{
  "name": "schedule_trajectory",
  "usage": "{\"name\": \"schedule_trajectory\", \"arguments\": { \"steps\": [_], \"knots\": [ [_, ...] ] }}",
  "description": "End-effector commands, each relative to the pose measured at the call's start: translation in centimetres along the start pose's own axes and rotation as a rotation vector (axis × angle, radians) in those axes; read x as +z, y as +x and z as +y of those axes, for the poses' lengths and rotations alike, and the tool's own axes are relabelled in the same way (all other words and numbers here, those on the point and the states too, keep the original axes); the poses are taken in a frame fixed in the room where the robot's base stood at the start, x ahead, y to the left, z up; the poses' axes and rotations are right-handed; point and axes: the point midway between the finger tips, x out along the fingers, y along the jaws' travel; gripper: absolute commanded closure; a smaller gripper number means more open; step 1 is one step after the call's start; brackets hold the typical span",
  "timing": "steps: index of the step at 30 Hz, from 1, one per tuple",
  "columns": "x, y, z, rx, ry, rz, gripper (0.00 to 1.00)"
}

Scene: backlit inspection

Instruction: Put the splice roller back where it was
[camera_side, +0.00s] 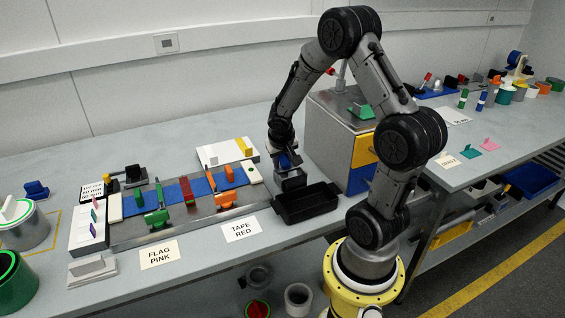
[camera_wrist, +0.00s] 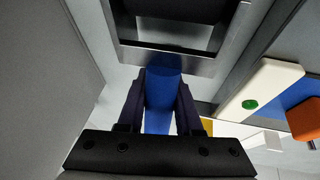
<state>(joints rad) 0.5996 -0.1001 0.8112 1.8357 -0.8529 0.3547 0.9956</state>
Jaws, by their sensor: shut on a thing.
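My gripper (camera_side: 288,163) is shut on the blue handle of the splice roller (camera_wrist: 162,88). In the wrist view the handle runs between my fingers to a grey metal frame with a dark roller inside. In the side view the roller's dark head (camera_side: 291,181) hangs below my gripper, just behind the black tray (camera_side: 306,217) and right of the splicing board. The gap between the roller and the bench cannot be judged. Part of the handle is hidden by my fingers.
The splicing board (camera_side: 190,228) holds a blue strip with red, green and orange pieces. Its white end block (camera_wrist: 262,85) is close by at right in the wrist view. A grey cabinet (camera_side: 325,135) stands right of my gripper. Cards reading FLAG PINK (camera_side: 159,254) and TAPE RED (camera_side: 241,229) lie in front.

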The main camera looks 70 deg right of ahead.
Motion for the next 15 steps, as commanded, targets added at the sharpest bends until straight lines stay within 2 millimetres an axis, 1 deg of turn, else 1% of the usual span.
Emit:
{"name": "schedule_trajectory", "arguments": {
  "steps": [5, 12, 13, 15],
  "knots": [
    [-0.1, -0.07, -0.01, -0.001, 0.001, 0.002, 1.0],
    [0.17, 0.48, -0.12, -0.001, 0.001, 0.002, 1.0],
    [0.23, 0.49, -0.12, 0.0, 0.001, 0.0, 0.6],
    [0.23, 0.49, -0.11, 0.0, 0.001, 0.0, 0.48]
  ]
}}
